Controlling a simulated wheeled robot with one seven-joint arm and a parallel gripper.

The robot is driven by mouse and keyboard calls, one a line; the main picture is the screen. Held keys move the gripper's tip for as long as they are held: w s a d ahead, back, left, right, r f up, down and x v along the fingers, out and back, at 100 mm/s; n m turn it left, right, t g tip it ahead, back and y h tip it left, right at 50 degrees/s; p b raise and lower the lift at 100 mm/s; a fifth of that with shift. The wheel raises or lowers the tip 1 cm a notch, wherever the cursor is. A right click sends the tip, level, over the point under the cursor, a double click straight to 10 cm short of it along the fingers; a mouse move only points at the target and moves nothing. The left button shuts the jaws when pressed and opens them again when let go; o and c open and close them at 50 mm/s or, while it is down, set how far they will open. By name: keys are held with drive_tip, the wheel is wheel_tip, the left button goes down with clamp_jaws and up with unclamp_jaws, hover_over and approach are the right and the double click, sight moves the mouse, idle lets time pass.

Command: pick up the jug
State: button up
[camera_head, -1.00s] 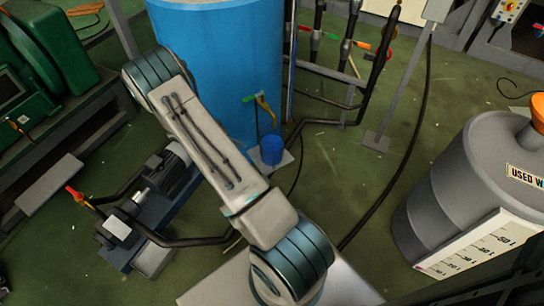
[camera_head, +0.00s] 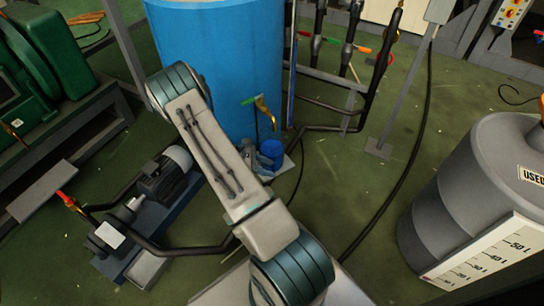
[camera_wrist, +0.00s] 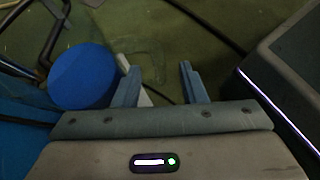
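The jug (camera_head: 271,152) is a small blue vessel. It stands on a light plate at the foot of the large blue drum, below a tap. In the wrist view the jug (camera_wrist: 83,77) shows as a round blue shape to the left of my fingers. My gripper (camera_wrist: 160,82) is open, with nothing between its two fingers. In the head view my gripper (camera_head: 252,156) is partly hidden by my arm and shows close to the left side of the jug. I cannot tell whether it touches the jug.
The large blue drum (camera_head: 225,65) stands right behind the jug. A tap (camera_head: 263,108) juts out above it. Dark pipes (camera_head: 330,128) run to the right. A motor pump (camera_head: 165,180) lies to the left. A grey waste tank (camera_head: 470,180) stands at the right, with open green floor between.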

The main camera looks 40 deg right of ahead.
sight(274, 168)
drive_tip(key=b+x, duration=0.1)
drive_tip(key=x, duration=0.2)
drive_tip(key=shift+d+f, duration=0.1)
drive_tip(key=shift+d, duration=0.1)
clamp_jaws()
idle(1.2)
